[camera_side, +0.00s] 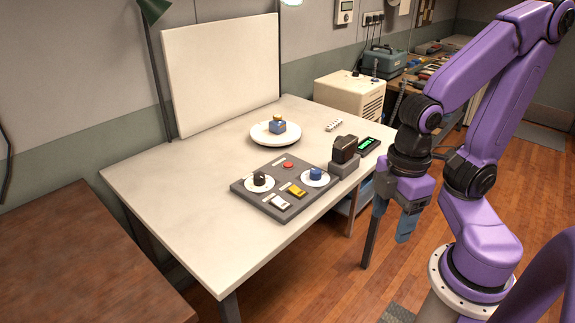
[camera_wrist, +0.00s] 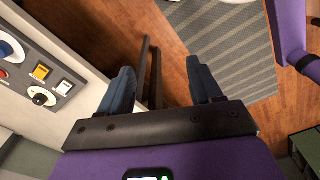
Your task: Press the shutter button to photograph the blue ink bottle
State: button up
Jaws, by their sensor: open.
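In the side view, a small blue bottle-like object (camera_side: 278,128) with a yellowish top stands on a round white plate (camera_side: 262,140), in front of a white board. A grey control panel (camera_side: 240,188) lies on the table. It bears a red button (camera_side: 288,165), a yellow switch (camera_side: 297,190), a white switch (camera_side: 280,202), a dark knob (camera_side: 259,178) and a blue knob (camera_side: 316,174). Their labels are unreadable. My gripper (camera_side: 393,220) is open and empty, pointing down beyond the table's right edge. In the wrist view, my gripper (camera_wrist: 159,70) is over the floor, with the panel (camera_wrist: 52,52) at left.
The white board (camera_side: 222,75) stands at the back. A beige cabinet (camera_side: 350,98) is behind. The table's front left is clear.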

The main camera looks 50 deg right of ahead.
grip_shut()
dwell(1.7)
